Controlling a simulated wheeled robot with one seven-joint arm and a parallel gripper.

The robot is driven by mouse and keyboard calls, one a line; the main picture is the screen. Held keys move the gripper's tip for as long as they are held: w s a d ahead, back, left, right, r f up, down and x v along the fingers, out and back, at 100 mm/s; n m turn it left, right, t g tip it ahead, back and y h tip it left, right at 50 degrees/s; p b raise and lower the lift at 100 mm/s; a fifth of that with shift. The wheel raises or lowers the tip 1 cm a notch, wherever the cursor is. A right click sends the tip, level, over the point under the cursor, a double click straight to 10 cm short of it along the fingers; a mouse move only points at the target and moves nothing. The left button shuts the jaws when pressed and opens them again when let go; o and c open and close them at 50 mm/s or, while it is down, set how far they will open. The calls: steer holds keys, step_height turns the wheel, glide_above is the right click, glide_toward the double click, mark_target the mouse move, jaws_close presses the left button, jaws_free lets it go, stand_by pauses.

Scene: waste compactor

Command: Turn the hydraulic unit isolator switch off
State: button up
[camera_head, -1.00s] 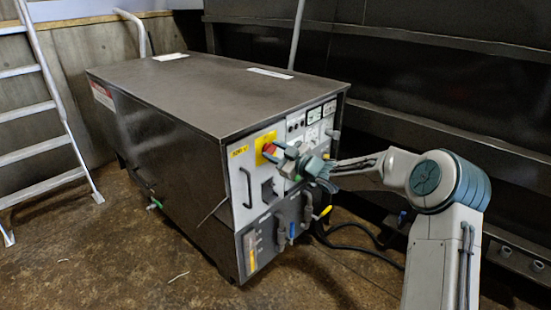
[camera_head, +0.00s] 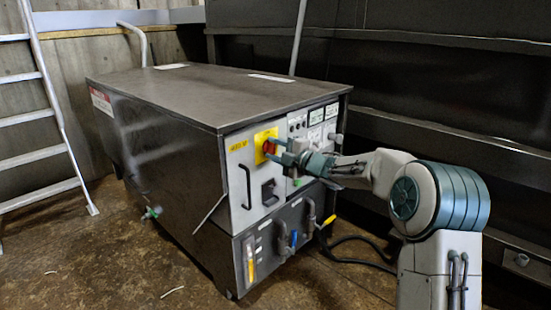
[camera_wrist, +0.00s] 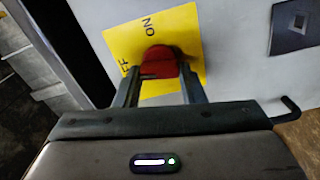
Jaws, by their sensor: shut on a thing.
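The isolator switch is a red rotary knob (camera_wrist: 158,62) on a yellow plate (camera_wrist: 112,40) marked "ON" and, partly hidden, "FF". It is on the front panel of the dark hydraulic unit (camera_head: 215,95), and the plate also shows in the head view (camera_head: 262,139). My gripper (camera_wrist: 160,85) has its two fingers on either side of the red knob and is shut on it. In the head view my gripper (camera_head: 273,152) reaches the knob from the right. The fingers hide part of the knob, so its exact turn is hard to tell.
A dark handle (camera_head: 246,187) is left of and below the switch. A lower panel has pipes and a yellow-handled valve (camera_head: 327,222). A ladder (camera_head: 45,110) leans at the left. Dark walls stand behind, and a black cable lies on the floor.

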steer(key=shift+f+n+b, duration=0.15)
steer(key=shift+n+b, duration=0.7)
steer(key=shift+n, duration=0.15)
steer(key=shift+d, duration=0.1)
steer(key=o, duration=1)
steer(key=shift+p+v, duration=1.65)
steer(key=shift+v, duration=5.25)
